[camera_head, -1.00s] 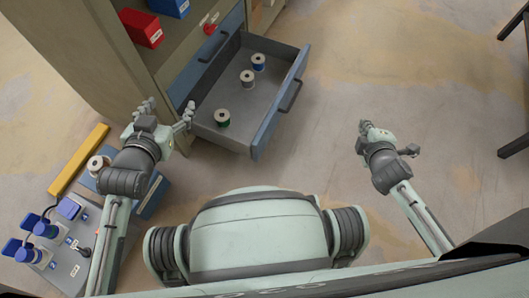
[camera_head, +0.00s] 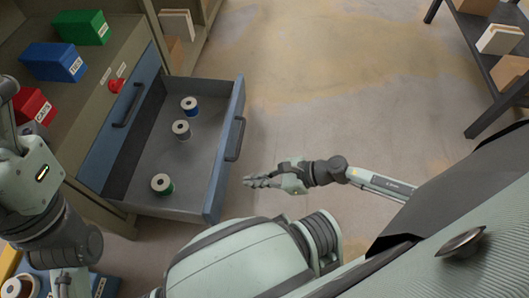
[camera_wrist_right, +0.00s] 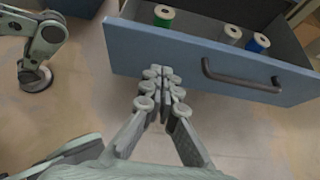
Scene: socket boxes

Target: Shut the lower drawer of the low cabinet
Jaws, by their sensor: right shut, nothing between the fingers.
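The lower drawer (camera_head: 178,205) of the low cabinet (camera_head: 135,70) stands pulled out, with a blue front and a dark bar handle (camera_head: 234,139). In the right wrist view its front (camera_wrist_right: 160,52) and handle (camera_wrist_right: 240,78) face me. My right gripper (camera_head: 250,181) is shut and empty, just outside the drawer front near its handle. In the wrist view its fingertips (camera_wrist_right: 160,73) overlap the front's lower edge, left of the handle; I cannot tell whether they touch. My left gripper (camera_head: 12,120) is cut off by the left picture edge, so its fingers are unclear.
Green (camera_head: 162,184), grey (camera_head: 181,129) and blue (camera_head: 189,105) spools stand in the drawer. A closed drawer with a handle (camera_head: 127,104) sits above it. Red (camera_head: 32,105), blue (camera_head: 54,62) and green (camera_head: 82,27) bins stand on the cabinet. The floor (camera_head: 320,90) right of the drawer is clear.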

